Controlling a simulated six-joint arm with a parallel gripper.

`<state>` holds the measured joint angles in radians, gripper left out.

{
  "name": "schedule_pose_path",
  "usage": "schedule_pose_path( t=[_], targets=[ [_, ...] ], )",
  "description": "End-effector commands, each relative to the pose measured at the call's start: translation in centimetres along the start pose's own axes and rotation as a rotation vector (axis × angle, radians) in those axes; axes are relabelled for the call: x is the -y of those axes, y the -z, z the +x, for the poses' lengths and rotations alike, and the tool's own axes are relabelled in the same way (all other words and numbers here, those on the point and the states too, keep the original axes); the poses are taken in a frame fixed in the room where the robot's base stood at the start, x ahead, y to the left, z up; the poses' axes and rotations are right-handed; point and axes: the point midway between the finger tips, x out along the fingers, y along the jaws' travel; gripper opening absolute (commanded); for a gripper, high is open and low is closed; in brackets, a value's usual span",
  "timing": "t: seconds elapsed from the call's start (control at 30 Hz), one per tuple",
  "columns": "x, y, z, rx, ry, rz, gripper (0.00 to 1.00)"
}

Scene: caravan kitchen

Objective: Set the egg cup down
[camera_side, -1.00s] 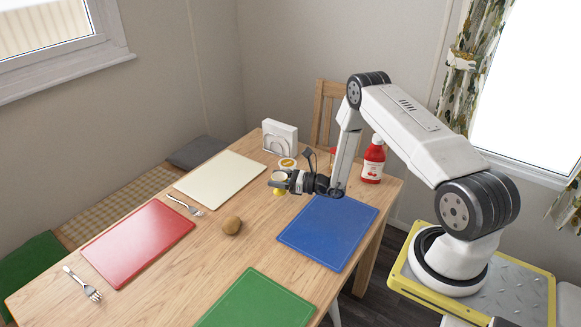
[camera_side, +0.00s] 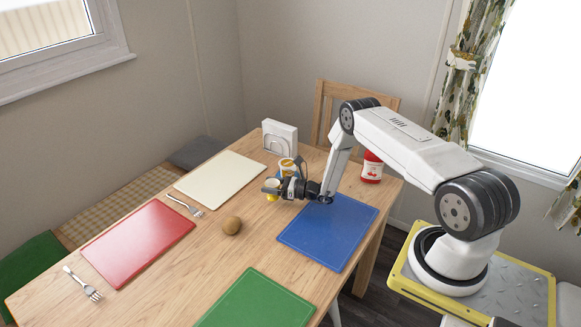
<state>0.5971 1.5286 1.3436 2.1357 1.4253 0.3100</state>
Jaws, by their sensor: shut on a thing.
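The yellow egg cup (camera_side: 272,196) is at the left end of my gripper (camera_side: 277,187), near the middle of the wooden table (camera_side: 245,262). My gripper is shut on the egg cup. The cup looks upright and low over the table. I cannot tell whether its foot touches the wood. Part of the cup is hidden by the gripper's fingers.
A blue mat (camera_side: 328,235) is to the right, a cream mat (camera_side: 220,178) to the left. A white napkin holder (camera_side: 280,138), a small jar (camera_side: 287,166) and a red bottle (camera_side: 372,168) stand behind.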

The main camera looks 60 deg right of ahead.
Motion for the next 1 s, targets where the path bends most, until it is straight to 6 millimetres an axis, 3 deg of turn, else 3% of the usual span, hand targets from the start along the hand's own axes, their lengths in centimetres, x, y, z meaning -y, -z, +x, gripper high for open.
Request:
schedule_pose_path(
  t=[0.27, 0.77, 0.8, 0.87, 1.0],
  targets=[
    [0.1, 2.4, -0.1, -0.001, 0.000, 0.001, 0.09],
    [0.2, 2.9, -0.1, -0.001, 0.000, 0.001, 0.09],
    [0.2, 2.8, -0.1, -0.001, 0.000, 0.001, 0.82],
    [0.2, 2.8, -0.1, -0.001, 0.000, 0.001, 1.00],
    [0.2, 2.8, -0.1, -0.001, 0.000, 0.001, 1.00]
  ],
)
